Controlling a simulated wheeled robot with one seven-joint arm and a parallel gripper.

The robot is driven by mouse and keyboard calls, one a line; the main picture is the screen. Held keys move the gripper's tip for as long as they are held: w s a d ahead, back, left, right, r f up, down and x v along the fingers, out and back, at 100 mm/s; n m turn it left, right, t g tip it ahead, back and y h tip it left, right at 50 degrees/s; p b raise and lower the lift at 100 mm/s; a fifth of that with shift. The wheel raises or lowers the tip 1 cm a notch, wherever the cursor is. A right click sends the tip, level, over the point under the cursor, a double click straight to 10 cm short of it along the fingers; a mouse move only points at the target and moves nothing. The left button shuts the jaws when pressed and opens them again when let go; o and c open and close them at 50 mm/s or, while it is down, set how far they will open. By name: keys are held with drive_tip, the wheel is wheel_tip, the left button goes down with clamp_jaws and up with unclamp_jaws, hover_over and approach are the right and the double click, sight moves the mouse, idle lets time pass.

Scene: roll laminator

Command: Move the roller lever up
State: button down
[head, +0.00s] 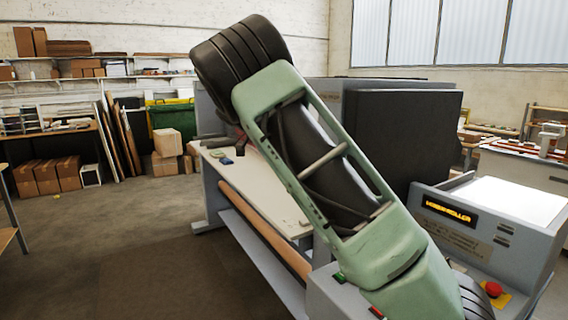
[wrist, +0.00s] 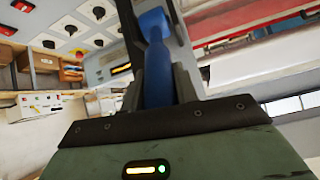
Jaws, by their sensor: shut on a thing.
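The roller lever (wrist: 156,60), a blue handle with a rounded end, shows in the wrist view. It runs lengthwise between the two dark fingers of my gripper (wrist: 157,45). My gripper is shut on it. Its far end rises toward the top of the picture, and its lower part is hidden behind the dark edge of my gripper's body. In the head view my green arm covers the middle of the laminator (head: 250,180), and I cannot make out the lever or the fingertips there.
In the wrist view a panel with several dark knobs (wrist: 71,30) is at upper left, and a long white roller (wrist: 255,70) with red above it is at right. In the head view a console with a red button (head: 493,289) stands at right. Open floor (head: 130,235) lies at left.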

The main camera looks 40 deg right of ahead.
drive_tip(key=d+r+y+p, duration=0.1)
drive_tip(key=d, duration=0.1)
drive_tip(key=s+d+r+t+y+p, duration=0.1)
drive_tip(key=y+p, duration=0.1)
drive_tip(key=d+r+y+p, duration=0.1)
drive_tip(key=d+y, duration=0.1)
drive_tip(key=shift+s+d, duration=0.2)
drive_tip(key=shift+d, duration=0.15)
drive_tip(key=shift+s+d+f+t+y+p, duration=0.15)
drive_tip(key=shift+d+t+y+p, duration=0.1)
drive_tip(key=shift+d+y+p, duration=0.35)
drive_tip(key=shift+s+d+t+y+p, duration=0.15)
drive_tip(key=shift+d+t+y+p, duration=0.1)
drive_tip(key=shift+d+y+p, duration=0.3)
drive_tip(key=c, duration=1.1)
unclamp_jaws()
drive_tip(key=shift+d+f, duration=0.1)
drive_tip(key=b+v, duration=0.1)
drive_tip(key=v, duration=1.6)
drive_tip(key=shift+a, duration=0.2)
